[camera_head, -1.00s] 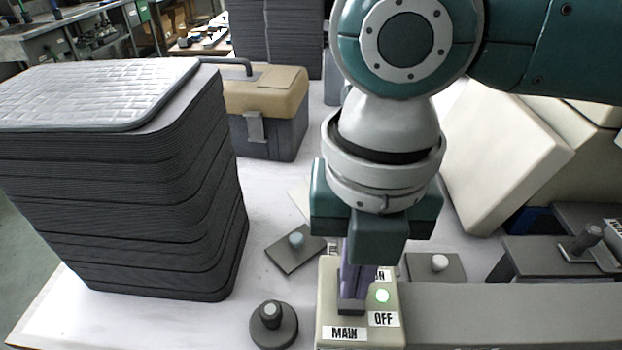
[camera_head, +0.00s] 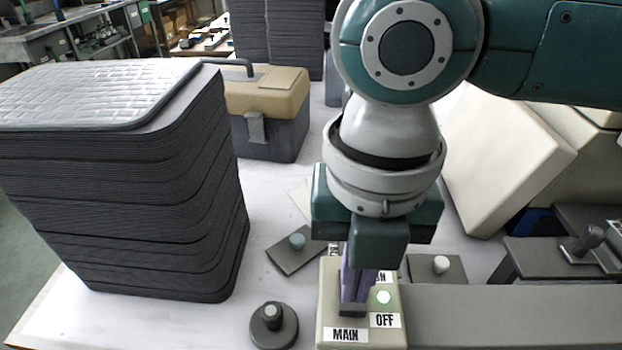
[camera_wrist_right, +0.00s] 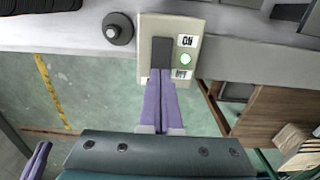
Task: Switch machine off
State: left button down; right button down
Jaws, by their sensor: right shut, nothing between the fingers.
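The machine's beige switch box (camera_head: 330,308) sits at the table's front edge with MAIN, ON and OFF labels; the ON label is partly hidden in the head view. A dark rocker switch (camera_wrist_right: 161,51) sits left of the labels. My right gripper (camera_head: 353,300) points down, shut and empty, its purple fingertips (camera_wrist_right: 165,72) at the OFF end of the rocker. They seem to touch it; the exact contact is hidden. My left gripper is not in the head view.
A tall stack of dark trays (camera_head: 120,200) stands at left, a tan-topped toolbox (camera_head: 265,110) behind. A round knob (camera_head: 273,325) and small plates with knobs (camera_head: 297,243), (camera_head: 440,265) surround the box. A grey beam (camera_head: 510,315) runs right; cream panels (camera_head: 505,160) lean behind.

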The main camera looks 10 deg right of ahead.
jog(key=shift+f+b, duration=0.35)
jog(key=shift+f, duration=0.3)
notch_tip(320, 180, up, 4)
jog(key=p, duration=0.4)
notch_tip(320, 180, up, 3)
jog(key=p, duration=0.4)
jog(key=shift+r, duration=0.1)
dwell(0.4)
